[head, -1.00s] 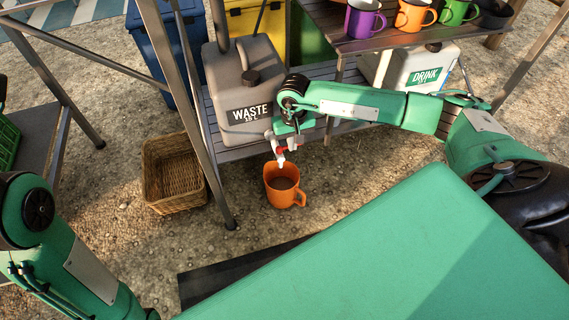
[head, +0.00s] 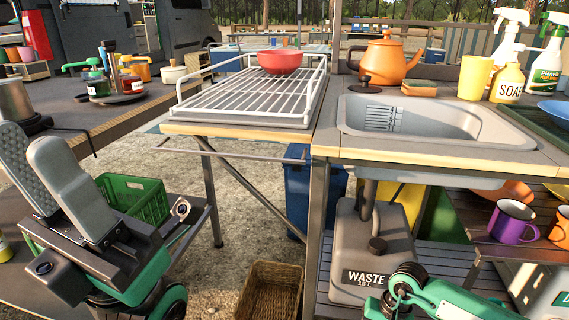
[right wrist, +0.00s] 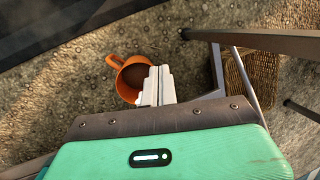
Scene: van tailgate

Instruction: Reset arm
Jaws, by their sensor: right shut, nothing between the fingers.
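My left gripper (head: 30,140) is raised at the left of the head view, with its two grey fingers pointing up. A gap shows between them and nothing is held. My right gripper (right wrist: 160,68) shows in the right wrist view with its pale fingers shut and empty. An orange mug (right wrist: 131,76) with brown contents stands on the gravel beyond and beside those fingertips; contact cannot be judged. Part of my right arm shows at the bottom of the head view, where its gripper and that mug are out of frame.
The counter holds a sink (head: 420,118), a white rack (head: 240,100) with a red bowl (head: 281,62), and an orange kettle (head: 383,58). Below are a waste canister (head: 345,235), wicker basket (head: 270,290) and green crate (head: 135,197). Purple mug (head: 512,220) sits at right.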

